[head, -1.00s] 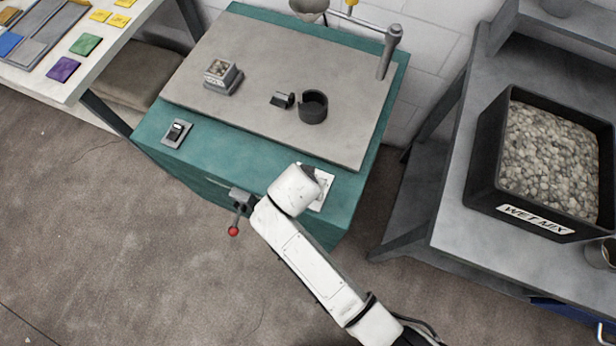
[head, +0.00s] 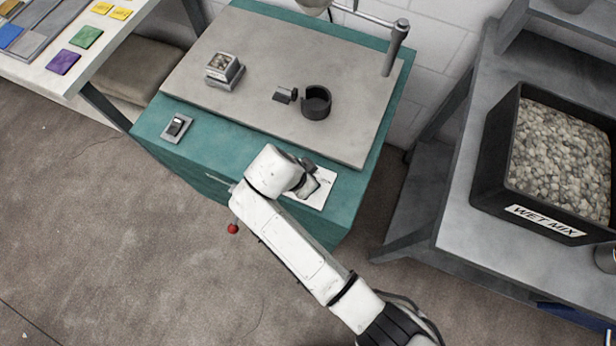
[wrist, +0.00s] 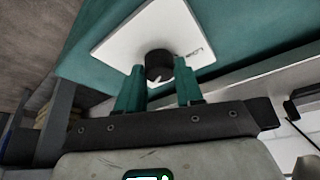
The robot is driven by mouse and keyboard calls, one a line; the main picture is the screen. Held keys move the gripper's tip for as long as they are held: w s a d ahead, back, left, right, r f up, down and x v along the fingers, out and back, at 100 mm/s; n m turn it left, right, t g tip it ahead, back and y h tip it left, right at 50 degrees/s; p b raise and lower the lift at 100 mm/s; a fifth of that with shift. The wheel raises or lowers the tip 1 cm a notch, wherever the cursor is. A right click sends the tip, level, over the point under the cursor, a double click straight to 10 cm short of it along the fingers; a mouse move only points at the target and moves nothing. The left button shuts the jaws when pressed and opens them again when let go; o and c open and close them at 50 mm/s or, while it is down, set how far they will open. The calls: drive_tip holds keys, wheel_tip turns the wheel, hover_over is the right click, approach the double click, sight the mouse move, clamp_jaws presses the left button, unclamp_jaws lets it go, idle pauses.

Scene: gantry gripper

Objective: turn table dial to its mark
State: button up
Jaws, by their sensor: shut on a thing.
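The dial is a round black knob (wrist: 158,64) on a white plate (wrist: 125,40), with a small white pointer on its near side. Small dark print or a mark (wrist: 194,52) shows on the plate, right of the knob. My gripper (wrist: 159,80) has its two teal fingers on either side of the knob and is shut on it. In the head view the plate (head: 322,193) lies on the teal table's front right; my wrist hides the dial and most of the gripper there.
A WET MIX bin (head: 545,220) stands right.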

idle(0.4)
drive_tip(key=o, duration=1)
drive_tip(key=v, duration=1)
drive_tip(key=shift+a+r, duration=0.1)
drive_tip(key=shift+r, duration=0.3)
